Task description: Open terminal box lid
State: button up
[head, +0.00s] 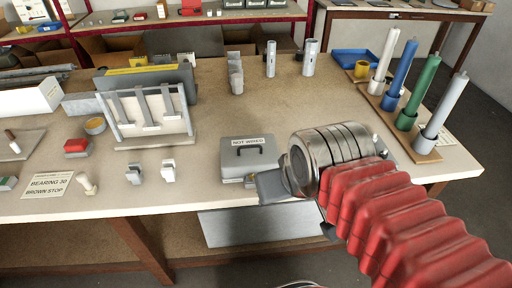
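A grey box (249,163) labelled "NOT WIRED" sits near the front edge of the bench, right of the middle; it looks like the terminal box. Its lid (246,154) appears down, with a dark handle-like shape on it. My gripper (268,186) is at the box's lower right corner, in front of the bench edge. Its fingers look like a grey block below my metal wrist. They overlap the box's corner in the picture, and I cannot tell whether they touch it. Whether they are open or shut is not clear, and my wrist hides what lies behind it.
Colored cylinders (430,119) stand on wooden bases at the right. A white rack (147,112) stands left of the box. Small grey-white parts (167,172) lie between them. A blue tray (355,58) is at the back right. The bench middle behind the box is clear.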

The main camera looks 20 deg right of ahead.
aim_at(242, 156)
jog(key=k, duration=1.3)
jog(key=u, duration=0.75)
jog(key=i, duration=1.9)
jog(key=z, duration=0.55)
